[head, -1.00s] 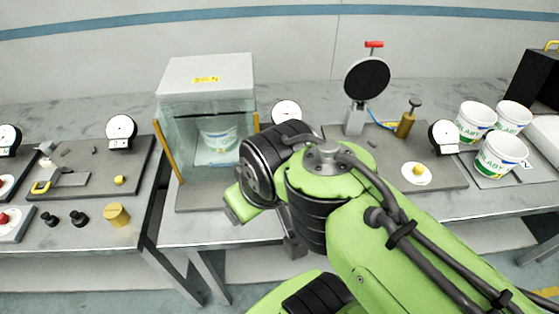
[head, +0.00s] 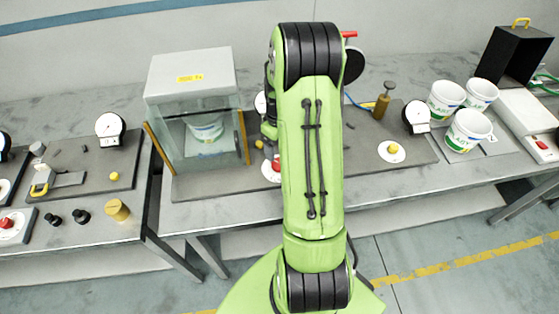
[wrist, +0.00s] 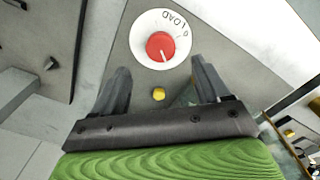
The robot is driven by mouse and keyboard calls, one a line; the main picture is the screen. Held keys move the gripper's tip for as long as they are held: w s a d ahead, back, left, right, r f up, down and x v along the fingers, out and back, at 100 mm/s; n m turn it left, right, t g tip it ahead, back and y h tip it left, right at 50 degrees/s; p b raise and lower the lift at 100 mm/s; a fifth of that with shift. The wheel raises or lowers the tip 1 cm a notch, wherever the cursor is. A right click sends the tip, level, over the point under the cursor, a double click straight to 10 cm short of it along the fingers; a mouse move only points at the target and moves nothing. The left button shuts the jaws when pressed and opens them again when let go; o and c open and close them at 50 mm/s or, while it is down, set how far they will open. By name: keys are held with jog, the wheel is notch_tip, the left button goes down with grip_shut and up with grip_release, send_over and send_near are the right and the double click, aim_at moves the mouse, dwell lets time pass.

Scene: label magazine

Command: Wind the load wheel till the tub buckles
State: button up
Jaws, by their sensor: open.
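The load wheel (wrist: 160,47) is a red knob on a white dial marked LOAD. In the head view its red knob (head: 277,166) shows at the left edge of my arm, partly covered. My gripper (wrist: 160,76) is open and empty in the wrist view, its two fingers spread, with the wheel just beyond the fingertips and apart from them. The tub (head: 206,128) is white with a blue and green label and stands upright inside a clear chamber (head: 165,140). In the head view my arm hides most of my gripper.
A small yellow knob (wrist: 158,94) appears between my fingers in the wrist view. Several gauges, including a white one (head: 417,114), stand on the bench plates. Three tubs (head: 468,130) stand at right beside a black box (head: 513,55). A brass weight (head: 117,210) sits on the left bench.

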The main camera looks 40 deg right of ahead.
notch_tip(320, 180, down, 8)
jog(key=shift+f, duration=0.15)
jog(key=c, duration=1)
jog(key=shift+c, duration=0.2)
